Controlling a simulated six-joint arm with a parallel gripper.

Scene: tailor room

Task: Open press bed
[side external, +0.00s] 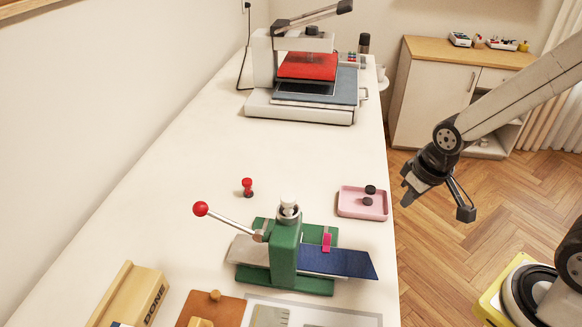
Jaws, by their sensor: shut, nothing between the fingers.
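The white press (300,106) stands at the far end of the long table. Its red upper plate (308,66) sits above the blue-grey press bed (340,88), with a gap between them. A dark panel lies on the bed, and a small light handle (362,93) sticks out at the bed's right side. The press's dark-tipped top lever (312,17) points to the upper right. My gripper (409,196) is shut and empty, beyond the table's right edge above the floor. It is well apart from the press and touches nothing.
A green hand press (287,255) with a red-knobbed lever stands nearer on the table (190,180). A pink tray (362,203) with dark round pieces and a red-knobbed stamp (248,187) are nearby. The table between the two presses is mostly clear. A cabinet (435,95) stands behind.

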